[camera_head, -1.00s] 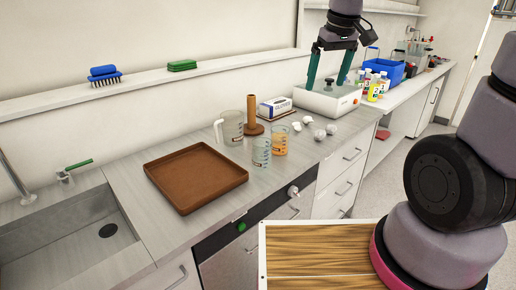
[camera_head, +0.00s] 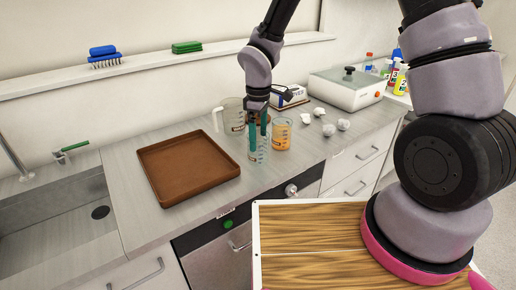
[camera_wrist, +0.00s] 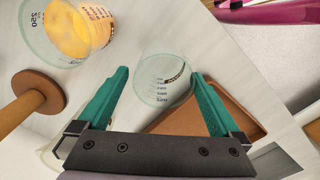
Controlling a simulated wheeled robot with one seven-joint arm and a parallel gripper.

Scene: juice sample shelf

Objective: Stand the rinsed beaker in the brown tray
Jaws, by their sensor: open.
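The clear, empty beaker (camera_head: 258,154) stands upright on the counter, right of the brown tray (camera_head: 170,195). My gripper (camera_head: 259,131) points down over this beaker with green fingers apart. In the wrist view, the clear beaker (camera_wrist: 163,92) shows between the two open fingertips of my gripper (camera_wrist: 161,75), with clear space on both sides; how low the fingers reach along it I cannot tell. The brown tray is empty; part of it shows in the wrist view (camera_wrist: 240,101).
A beaker of orange liquid (camera_head: 281,135) stands close right of the clear beaker. A larger jug (camera_head: 233,113) and a wooden peg stand (camera_wrist: 22,102) are close behind. The sink (camera_head: 50,222) lies left of the tray. Pale lumps (camera_head: 318,111) lie to the right.

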